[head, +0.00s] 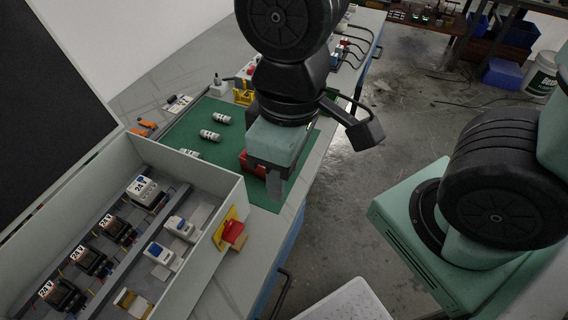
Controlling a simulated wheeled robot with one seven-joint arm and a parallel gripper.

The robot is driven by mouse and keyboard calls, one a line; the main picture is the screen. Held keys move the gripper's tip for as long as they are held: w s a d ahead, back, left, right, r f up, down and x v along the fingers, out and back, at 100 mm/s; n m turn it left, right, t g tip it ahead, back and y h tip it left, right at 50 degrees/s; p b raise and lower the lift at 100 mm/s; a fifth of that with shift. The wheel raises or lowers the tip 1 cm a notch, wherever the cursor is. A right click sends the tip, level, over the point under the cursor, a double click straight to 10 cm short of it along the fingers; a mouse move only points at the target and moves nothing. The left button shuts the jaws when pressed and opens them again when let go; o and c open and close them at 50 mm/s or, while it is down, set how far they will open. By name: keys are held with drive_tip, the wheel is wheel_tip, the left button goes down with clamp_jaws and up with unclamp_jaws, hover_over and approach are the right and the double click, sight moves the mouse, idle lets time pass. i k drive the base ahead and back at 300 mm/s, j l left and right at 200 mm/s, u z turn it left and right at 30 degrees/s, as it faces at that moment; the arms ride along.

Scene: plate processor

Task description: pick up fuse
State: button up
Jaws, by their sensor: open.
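An open grey box (190,165) with several electrical modules stands at the front left, with a red and yellow switch (232,231) on its side. Orange-handled tools (146,125) lie behind the box. A yellow part (242,97) stands behind the mat.

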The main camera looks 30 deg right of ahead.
sight(197, 154)
drive_tip(key=i+l+u, duration=0.15)
drive_tip(key=u, duration=0.25)
drive_tip(key=i+l+u, duration=0.1)
drive_tip(key=l+u, duration=0.15)
drive_tip(key=u, duration=0.15)
drive_tip(key=l+u, duration=0.25)
drive_tip(key=u, duration=0.15)
drive_tip(key=i+l, duration=0.05)
